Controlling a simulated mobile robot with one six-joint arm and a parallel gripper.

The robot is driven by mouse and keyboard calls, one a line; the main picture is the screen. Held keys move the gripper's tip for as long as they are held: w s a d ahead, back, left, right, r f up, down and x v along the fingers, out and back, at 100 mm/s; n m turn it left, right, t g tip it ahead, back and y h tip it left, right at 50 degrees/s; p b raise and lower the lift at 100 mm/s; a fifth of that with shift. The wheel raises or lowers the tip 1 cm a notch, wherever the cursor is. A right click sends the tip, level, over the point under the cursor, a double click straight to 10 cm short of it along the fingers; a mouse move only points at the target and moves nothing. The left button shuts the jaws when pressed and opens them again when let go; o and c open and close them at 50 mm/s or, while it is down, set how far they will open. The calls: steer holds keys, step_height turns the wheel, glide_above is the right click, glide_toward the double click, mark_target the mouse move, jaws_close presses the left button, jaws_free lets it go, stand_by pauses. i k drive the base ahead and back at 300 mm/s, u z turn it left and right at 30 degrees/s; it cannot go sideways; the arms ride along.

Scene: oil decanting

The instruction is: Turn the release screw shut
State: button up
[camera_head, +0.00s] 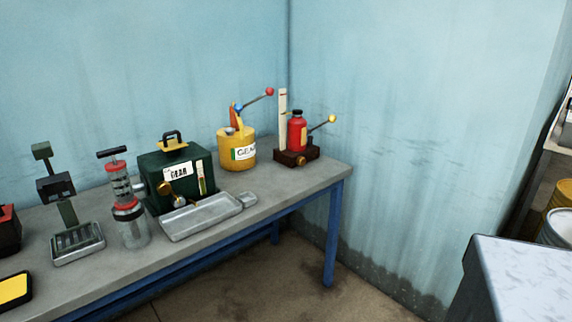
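A red bottle jack (297,133) stands upright on a dark brown base (285,156) at the far right end of the workbench, near the wall corner. A small brass-coloured knob (301,160) sits low on the front of the base; it looks like the release screw, but whether it is open or shut cannot be told. A lever with a yellow ball end (332,118) slants up to the right from the jack. A pale upright strip (282,118) with a red mark stands behind its left side. My gripper is not in view.
Left of the jack on the grey workbench (326,172) stand a yellow can (237,155) with a red-ball lever, a dark green box (160,152) labelled GEAR, a metal tray (200,217) and a clear cylinder pump (133,232). A grey-topped cabinet (520,265) stands front right. Floor between is clear.

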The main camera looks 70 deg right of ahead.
mark_target(301, 161)
steer(key=u, duration=0.75)
steer(key=k, duration=1.8)
steer(key=z, duration=1.25)
steer(key=i, duration=0.7)
steer(key=u, duration=0.2)
